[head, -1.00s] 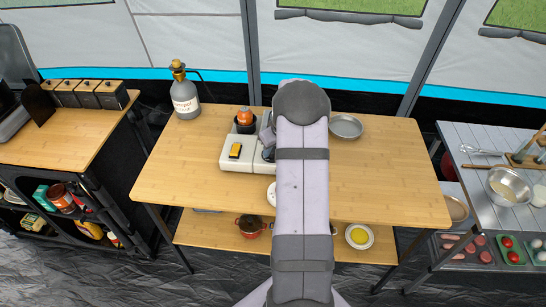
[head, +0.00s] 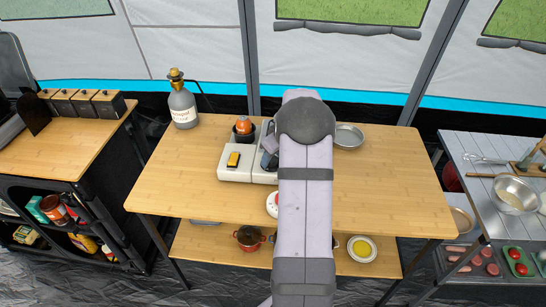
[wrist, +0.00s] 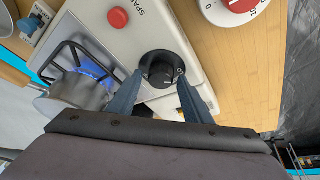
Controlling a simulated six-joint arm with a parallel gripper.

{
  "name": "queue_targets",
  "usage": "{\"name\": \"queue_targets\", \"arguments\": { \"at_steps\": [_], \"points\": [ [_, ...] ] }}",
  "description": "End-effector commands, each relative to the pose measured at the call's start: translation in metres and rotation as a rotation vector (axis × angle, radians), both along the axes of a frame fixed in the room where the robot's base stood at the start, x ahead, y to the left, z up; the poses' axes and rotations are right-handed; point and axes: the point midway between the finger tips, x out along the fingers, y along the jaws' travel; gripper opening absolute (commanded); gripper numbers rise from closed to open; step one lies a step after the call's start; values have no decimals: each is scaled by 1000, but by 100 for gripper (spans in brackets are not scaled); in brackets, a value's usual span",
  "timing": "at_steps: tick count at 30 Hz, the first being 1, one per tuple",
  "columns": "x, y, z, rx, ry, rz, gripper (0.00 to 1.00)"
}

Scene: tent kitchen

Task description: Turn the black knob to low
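The black knob (wrist: 160,70) sits on the pale stove's front panel in the wrist view, with a small white mark on its face. My gripper (wrist: 160,80) has its two blue-grey fingers spread, one on each side of the knob. The fingertips are close to its rim; I cannot tell whether they touch it. A blue flame burns on the burner (wrist: 75,62) beside the knob. In the head view the stove (head: 236,174) stands on the wooden table; my arm hides the knob and most of my gripper there.
A red button (wrist: 118,17) marked "SPARK" is near the knob. A white dial with a red centre (wrist: 238,8) lies on the table by the stove. A grey metal vessel (wrist: 70,100) is at the burner. A gas bottle (head: 183,106) and metal bowl (head: 348,136) stand farther back.

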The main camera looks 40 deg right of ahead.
Motion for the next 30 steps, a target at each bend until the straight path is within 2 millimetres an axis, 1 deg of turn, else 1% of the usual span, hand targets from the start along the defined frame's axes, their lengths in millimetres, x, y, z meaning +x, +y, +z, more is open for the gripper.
{"name": "queue_targets", "arguments": {
  "at_steps": [9, 14, 17, 27, 30],
  "points": [
    [-1, 1, -1, 2, 2, 0, 50],
    [-3, 1, 5, 2, 1, 0, 50],
    [-7, 0, 14, 0, -1, -1, 50],
    [-23, 2, 55, -1, -1, 0, 50],
    [-27, 2, 62, 0, 0, 0, 50]
  ]
}}
